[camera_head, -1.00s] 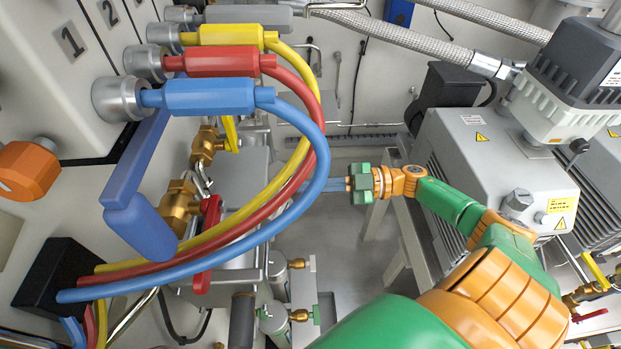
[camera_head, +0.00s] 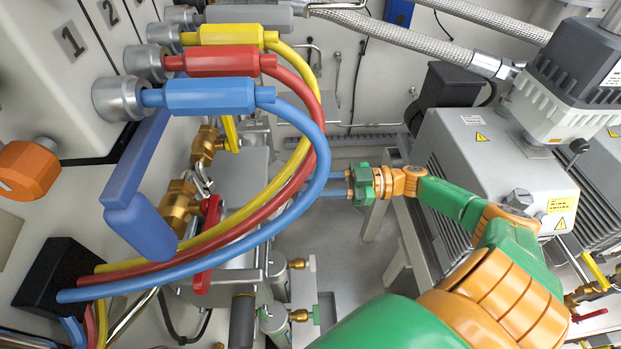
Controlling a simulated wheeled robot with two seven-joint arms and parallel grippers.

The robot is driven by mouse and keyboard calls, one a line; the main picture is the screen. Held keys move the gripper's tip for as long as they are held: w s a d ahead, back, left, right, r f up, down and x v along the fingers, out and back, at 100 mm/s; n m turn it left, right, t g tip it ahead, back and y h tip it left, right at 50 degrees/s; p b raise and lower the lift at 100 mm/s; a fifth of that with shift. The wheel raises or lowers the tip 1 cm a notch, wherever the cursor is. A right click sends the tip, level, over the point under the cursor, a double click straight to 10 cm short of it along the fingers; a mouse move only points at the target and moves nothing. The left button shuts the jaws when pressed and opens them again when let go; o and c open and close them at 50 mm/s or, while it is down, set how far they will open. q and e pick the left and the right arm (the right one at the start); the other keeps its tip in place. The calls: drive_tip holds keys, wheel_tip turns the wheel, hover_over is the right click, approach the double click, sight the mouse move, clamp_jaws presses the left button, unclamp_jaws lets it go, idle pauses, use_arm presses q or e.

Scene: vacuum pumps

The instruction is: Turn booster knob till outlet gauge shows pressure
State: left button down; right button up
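An orange knob (camera_head: 28,170) sticks out from the light panel at the far left; I cannot tell whether it is the booster knob. No gauge face can be made out. My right gripper (camera_head: 328,184) comes in from the right, in the middle of the view, pointing left. Its two bluish fingers show apart, with a gap between them and nothing seen in it. Their tips come up to the blue hose (camera_head: 318,140) and are partly hidden there. The gripper is well away from the orange knob. My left gripper is not in view.
Blue, red and yellow hoses arch from the left panel across the middle. A grey pump (camera_head: 490,160) stands at the right. Grey floor (camera_head: 350,250) shows below my gripper.

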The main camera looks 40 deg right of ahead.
drive_tip(key=shift+v, duration=0.95)
drive_tip(key=b+v, duration=0.1)
drive_tip(key=v, duration=0.5)
drive_tip(key=shift+b, duration=0.4)
